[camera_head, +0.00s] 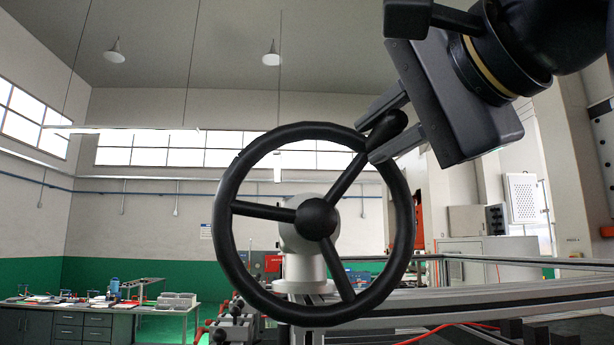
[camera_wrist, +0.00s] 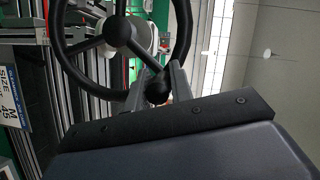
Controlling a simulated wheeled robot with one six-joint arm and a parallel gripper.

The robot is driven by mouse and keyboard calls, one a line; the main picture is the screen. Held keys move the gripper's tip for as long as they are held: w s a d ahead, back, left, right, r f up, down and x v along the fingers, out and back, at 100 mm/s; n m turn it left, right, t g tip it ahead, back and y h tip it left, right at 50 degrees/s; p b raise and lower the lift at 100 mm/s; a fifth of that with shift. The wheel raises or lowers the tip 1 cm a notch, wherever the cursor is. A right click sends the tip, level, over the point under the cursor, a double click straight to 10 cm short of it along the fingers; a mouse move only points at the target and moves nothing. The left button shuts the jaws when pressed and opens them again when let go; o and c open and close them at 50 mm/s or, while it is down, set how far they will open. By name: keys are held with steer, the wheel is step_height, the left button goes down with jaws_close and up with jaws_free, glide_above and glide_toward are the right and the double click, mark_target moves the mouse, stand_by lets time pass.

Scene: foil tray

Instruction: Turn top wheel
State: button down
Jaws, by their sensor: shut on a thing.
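The black three-spoke wheel (camera_head: 226,213) stands upright on a light grey mount (camera_head: 304,268) in the middle of the head view. One spoke points to the upper right, one to the left and one to the lower right. A black handle knob (camera_head: 388,127) sits at the rim's upper right. My gripper (camera_head: 384,137) comes from the upper right and is shut on the knob, one finger on each side. In the wrist view the wheel (camera_wrist: 72,66) is at the upper left, and the knob (camera_wrist: 158,90) shows between the fingers.
A metal rail frame (camera_head: 480,303) runs behind and below the wheel to the right. A workbench (camera_head: 90,318) with several items stands far off at the lower left. A sign with letters (camera_wrist: 8,100) shows in the wrist view. The space left of the wheel is clear.

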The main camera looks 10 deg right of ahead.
steer(key=shift+r, duration=0.1)
stand_by(0.4)
steer(key=c, duration=1.3)
jaws_free()
steer(key=shift+a, duration=0.1)
steer(key=shift+c, duration=0.2)
steer(key=shift+o, duration=0.4)
